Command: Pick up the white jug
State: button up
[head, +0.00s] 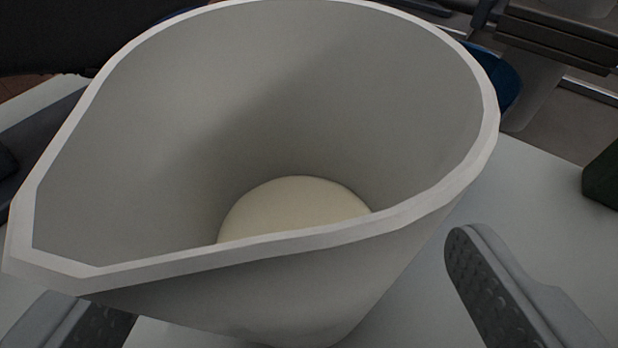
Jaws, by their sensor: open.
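The white jug (330,285) fills most of the head view and stands on a pale surface. I look down into its wide open mouth; its spout points to the lower left. A cream-coloured round patch (295,208) shows at the bottom inside it. My gripper (285,280) is open, with one textured finger at the lower left and the other at the lower right of the jug. The right finger is apart from the jug's wall in the picture. The left finger is partly hidden behind the spout rim. The jug's handle is not visible.
A dark green object (602,175) stands at the right edge. A blue object (500,78) shows partly behind the jug. Dark items lie at the left, and grey metal bars (555,35) are at the upper right.

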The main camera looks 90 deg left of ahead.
aim_at(299, 180)
jog(key=x, duration=0.4)
jog(key=shift+s, duration=0.15)
jog(key=shift+f, duration=0.15)
jog(key=c, duration=1.2)
jog(key=shift+d, duration=0.1)
